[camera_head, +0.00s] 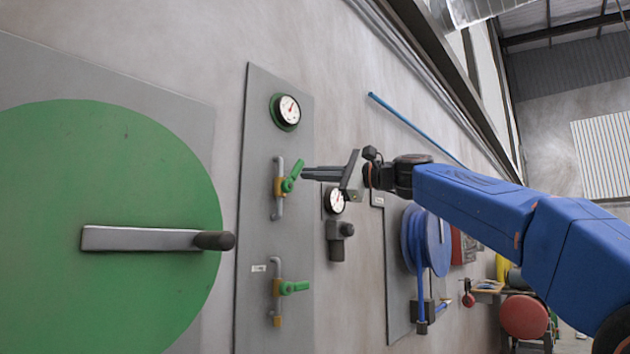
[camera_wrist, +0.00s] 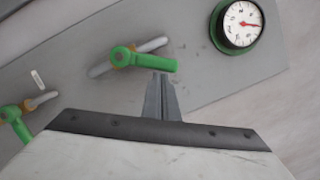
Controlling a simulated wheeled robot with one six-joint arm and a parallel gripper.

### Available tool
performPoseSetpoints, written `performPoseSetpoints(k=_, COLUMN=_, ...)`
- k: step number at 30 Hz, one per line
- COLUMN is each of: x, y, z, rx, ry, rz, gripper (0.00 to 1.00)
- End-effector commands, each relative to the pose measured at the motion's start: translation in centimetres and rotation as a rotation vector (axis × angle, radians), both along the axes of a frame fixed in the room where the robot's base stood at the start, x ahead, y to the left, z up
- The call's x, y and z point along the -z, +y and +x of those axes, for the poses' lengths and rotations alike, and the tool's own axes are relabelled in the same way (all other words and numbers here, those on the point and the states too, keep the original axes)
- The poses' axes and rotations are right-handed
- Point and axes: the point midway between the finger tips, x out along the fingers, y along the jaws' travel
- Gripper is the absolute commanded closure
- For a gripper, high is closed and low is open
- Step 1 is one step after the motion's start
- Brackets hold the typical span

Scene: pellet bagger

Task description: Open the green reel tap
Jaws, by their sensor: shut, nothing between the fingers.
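Two taps with green levers sit on a grey wall panel beside the large green reel (camera_head: 100,190). The upper tap's lever (camera_head: 292,175) slants up to the right, partway between across and along its vertical pipe. The lower tap's lever (camera_head: 294,287) points straight across its pipe. My gripper (camera_head: 305,173) is shut and empty, its tips right at the upper lever. In the wrist view, the closed tips (camera_wrist: 160,76) are at the free end of that lever (camera_wrist: 150,62); I cannot tell whether they touch. The lower tap's green handle (camera_wrist: 10,114) shows at the left edge.
A round gauge (camera_head: 286,110) is above the upper tap, also in the wrist view (camera_wrist: 240,24). Another gauge (camera_head: 334,200) and a dark fitting (camera_head: 339,240) are on the wall behind my gripper. A blue hose reel (camera_head: 428,240) hangs further along.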

Motion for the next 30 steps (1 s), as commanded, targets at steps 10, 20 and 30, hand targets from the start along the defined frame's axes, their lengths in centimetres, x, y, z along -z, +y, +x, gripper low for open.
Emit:
performPoseSetpoints(k=10, x=-1.8, y=0.9, z=-1.2, rx=-0.001, ry=-0.246, rz=-0.191, gripper=1.00)
performPoseSetpoints(k=20, x=-2.6, y=1.7, z=-2.1, rx=-0.001, ry=-0.403, rz=-0.313, gripper=1.00)
performPoseSetpoints(k=30, x=-2.9, y=1.9, z=-2.5, rx=-0.001, ry=-0.461, rz=-0.359, gripper=1.00)
